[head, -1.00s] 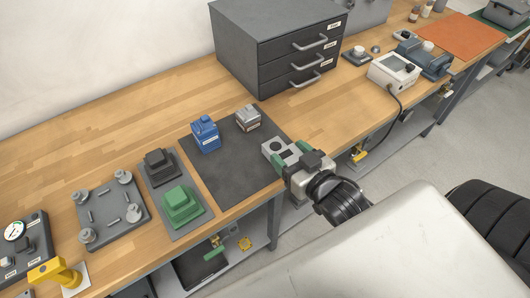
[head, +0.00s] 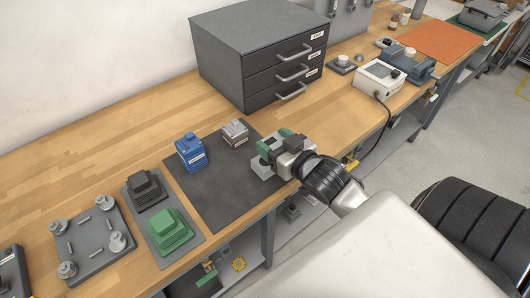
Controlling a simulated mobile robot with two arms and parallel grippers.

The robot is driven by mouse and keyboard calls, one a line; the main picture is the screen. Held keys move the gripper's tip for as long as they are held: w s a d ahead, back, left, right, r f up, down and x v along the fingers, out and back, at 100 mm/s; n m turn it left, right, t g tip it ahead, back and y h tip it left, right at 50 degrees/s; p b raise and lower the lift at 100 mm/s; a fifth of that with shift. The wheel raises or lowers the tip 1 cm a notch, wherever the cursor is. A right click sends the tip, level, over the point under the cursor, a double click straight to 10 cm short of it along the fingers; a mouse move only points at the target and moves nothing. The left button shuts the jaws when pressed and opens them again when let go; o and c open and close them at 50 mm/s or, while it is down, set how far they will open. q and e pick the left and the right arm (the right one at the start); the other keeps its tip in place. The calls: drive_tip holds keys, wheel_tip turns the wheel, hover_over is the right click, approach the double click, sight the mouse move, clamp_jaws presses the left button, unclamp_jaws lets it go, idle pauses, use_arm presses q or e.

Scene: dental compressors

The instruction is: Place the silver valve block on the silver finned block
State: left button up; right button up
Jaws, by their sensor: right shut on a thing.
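The silver finned block (head: 235,133) is a small light block on the far right part of the dark mat (head: 212,195). My right gripper (head: 270,155) has green fingertips and is shut on a light grey block, the silver valve block (head: 262,169). It holds this over the right edge of the mat, nearer to me and to the right of the finned block, apart from it. The gripper hides part of the valve block, and I cannot tell its exact height. My left gripper is not in view.
A blue block (head: 190,152) stands left of the finned block. A green stepped block (head: 169,231) and a dark one (head: 146,187) sit on a grey plate at left. A dark drawer cabinet (head: 255,55) stands behind. The mat's near part is clear.

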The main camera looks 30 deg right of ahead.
drive_tip(key=shift+w+a+f, duration=0.3)
drive_tip(key=shift+w, duration=0.2)
drive_tip(key=shift+w+a+f, duration=0.25)
drive_tip(key=shift+w, duration=0.2)
drive_tip(key=shift+w+f, duration=0.1)
drive_tip(key=shift+f, duration=2.05)
drive_tip(key=shift+f, duration=0.15)
drive_tip(key=o, duration=1)
drive_tip(key=shift+o, duration=0.2)
